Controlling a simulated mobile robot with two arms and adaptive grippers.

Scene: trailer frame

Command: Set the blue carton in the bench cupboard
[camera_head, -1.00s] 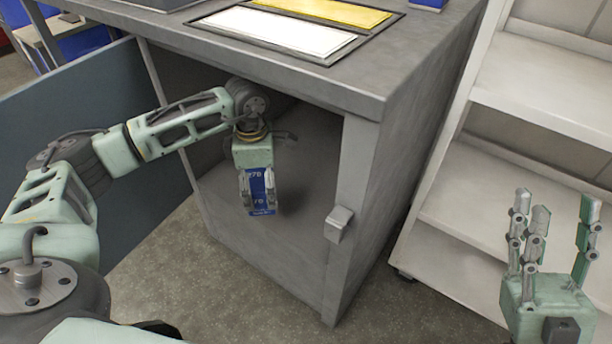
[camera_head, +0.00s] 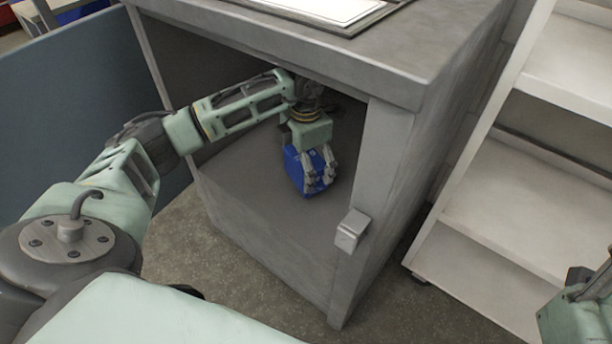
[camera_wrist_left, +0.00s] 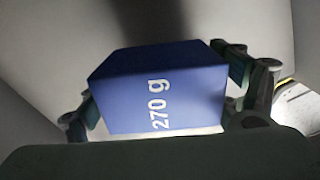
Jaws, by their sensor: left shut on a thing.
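The bench cupboard (camera_head: 225,232) stands open in front of me, its blue-grey door (camera_head: 70,120) swung out to the left. My left gripper (camera_head: 318,184) is inside the cupboard, pointing down. It is shut on the blue carton (camera_head: 296,172), whose upper part the gripper hides. In the left wrist view the carton (camera_wrist_left: 160,88) shows "270 g" and sits between the fingers on both sides. Whether its bottom touches the cupboard floor I cannot tell. My right gripper is only partly in view at the lower right edge, its fingers cut off.
The bench top (camera_head: 420,45) overhangs the opening, with a framed white panel (camera_head: 330,8) on it. A latch block (camera_head: 351,230) sits on the right post. White shelving (camera_head: 510,200) stands to the right. The cupboard floor left of the carton is clear.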

